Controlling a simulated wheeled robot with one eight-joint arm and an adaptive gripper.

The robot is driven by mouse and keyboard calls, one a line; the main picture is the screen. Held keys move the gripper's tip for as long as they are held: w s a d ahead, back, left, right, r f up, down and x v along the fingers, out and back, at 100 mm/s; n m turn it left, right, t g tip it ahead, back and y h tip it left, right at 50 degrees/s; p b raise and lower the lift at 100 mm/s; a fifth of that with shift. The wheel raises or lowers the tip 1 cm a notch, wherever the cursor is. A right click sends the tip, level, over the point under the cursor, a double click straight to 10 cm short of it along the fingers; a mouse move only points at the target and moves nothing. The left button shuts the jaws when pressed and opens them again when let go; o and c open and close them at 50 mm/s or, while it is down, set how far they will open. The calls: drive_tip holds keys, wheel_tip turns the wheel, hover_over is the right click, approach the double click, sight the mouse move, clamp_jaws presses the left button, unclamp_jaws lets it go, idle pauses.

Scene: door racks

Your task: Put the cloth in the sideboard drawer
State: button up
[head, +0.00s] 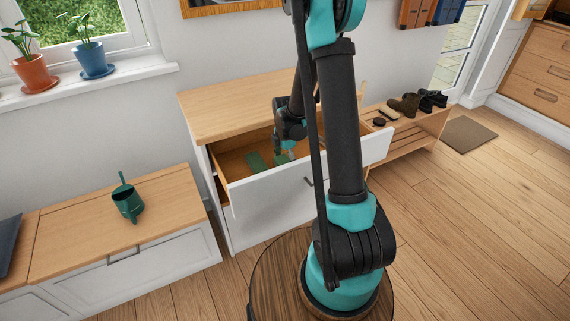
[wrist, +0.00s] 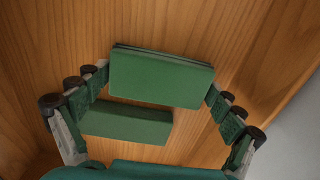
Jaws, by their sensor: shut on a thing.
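The sideboard drawer (head: 262,195) is pulled open, with a white front and a bare wood inside. My gripper (head: 284,152) is down inside it, partly hidden by my arm in the head view. In the wrist view my gripper (wrist: 161,84) is shut on a green, flat, folded-looking piece, the cloth (wrist: 160,78), with a finger at each end. A second green flat piece (wrist: 127,123) shows beyond it over the wood drawer floor. In the head view a green piece (head: 256,161) lies in the drawer, left of my gripper. I cannot tell whether the held cloth touches the floor.
The sideboard top (head: 240,100) is clear. A low bench (head: 75,225) with a green watering can (head: 128,201) stands to the left. A shoe rack (head: 400,140) with shoes stands to the right. The drawer's side wall (wrist: 295,125) is close on the right in the wrist view.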

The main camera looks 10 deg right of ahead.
drive_tip(key=shift+f, duration=0.15)
drive_tip(key=o, duration=0.9)
wheel_tip(320, 180, up, 12)
drive_tip(key=s+d+m+t, duration=0.2)
drive_tip(key=s+m, duration=0.8)
drive_tip(key=s+d+m+t, duration=0.2)
drive_tip(key=s+d+m, duration=0.1)
drive_tip(key=s+m, duration=0.8)
drive_tip(key=shift+f+m, duration=0.25)
drive_tip(key=shift+m, duration=0.05)
